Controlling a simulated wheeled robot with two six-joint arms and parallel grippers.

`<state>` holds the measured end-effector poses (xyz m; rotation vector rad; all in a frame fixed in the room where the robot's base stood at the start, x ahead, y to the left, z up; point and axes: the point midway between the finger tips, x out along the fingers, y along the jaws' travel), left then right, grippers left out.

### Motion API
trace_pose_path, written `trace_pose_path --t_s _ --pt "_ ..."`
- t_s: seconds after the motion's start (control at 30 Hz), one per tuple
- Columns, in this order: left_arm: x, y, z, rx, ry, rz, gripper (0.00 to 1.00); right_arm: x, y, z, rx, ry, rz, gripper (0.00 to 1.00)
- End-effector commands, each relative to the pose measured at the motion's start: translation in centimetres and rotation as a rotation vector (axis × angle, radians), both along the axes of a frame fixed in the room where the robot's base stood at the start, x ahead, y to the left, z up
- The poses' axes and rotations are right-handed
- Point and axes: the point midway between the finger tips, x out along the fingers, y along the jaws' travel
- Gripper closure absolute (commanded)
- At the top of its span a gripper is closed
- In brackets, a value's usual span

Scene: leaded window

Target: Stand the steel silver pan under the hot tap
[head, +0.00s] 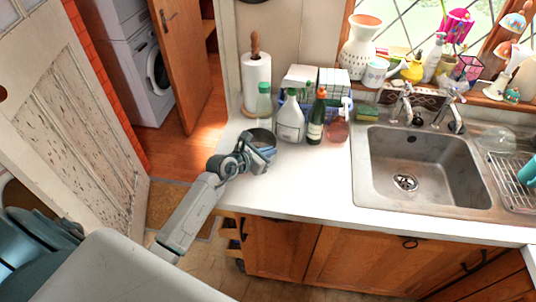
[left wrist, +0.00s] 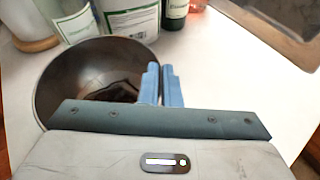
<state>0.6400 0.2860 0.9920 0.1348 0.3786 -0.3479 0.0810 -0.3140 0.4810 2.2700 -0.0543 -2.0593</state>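The steel silver pan (head: 262,137) stands on the white counter left of the sink, near the front edge. In the left wrist view the round, dark-inside pan (left wrist: 85,75) fills the left. My left gripper (head: 264,153) is at the pan's near side. In the left wrist view its blue fingers (left wrist: 161,84) are nearly together, one inside and one outside the rim, so it appears shut on the rim. Two taps, a left one (head: 403,104) and a right one (head: 450,112), stand behind the sink; which is hot I cannot tell.
Several bottles, including a white one (head: 290,121) and a dark green one (head: 316,118), stand just behind the pan. A paper towel roll (head: 256,82) is behind left. Bare counter (head: 315,180) lies between pan and the empty sink (head: 425,165). A dish rack (head: 515,180) is right.

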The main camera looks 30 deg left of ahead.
Motion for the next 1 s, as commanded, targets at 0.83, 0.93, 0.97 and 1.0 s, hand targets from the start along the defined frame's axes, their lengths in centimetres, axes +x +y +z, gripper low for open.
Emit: trace_pose_path --t_s 0.83,0.93,0.97,1.0 --pt "-2.0 0.8 0.7 0.004 0.0 -0.001 0.74 0.1 0.6 -0.6 0.006 -0.001 -0.001 0.64" --pt "-3.9 1.5 1.4 0.008 0.0 -0.002 0.74 0.1 0.4 -1.2 0.004 -0.002 -0.001 0.64" --pt "-4.6 1.7 1.7 0.008 -0.001 -0.002 0.74 0.1 0.3 -1.4 0.003 -0.002 -0.001 0.64" --pt "-5.4 2.0 2.0 0.009 0.0 -0.003 0.74 0.2 0.3 -1.7 0.003 -0.002 -0.001 0.64"
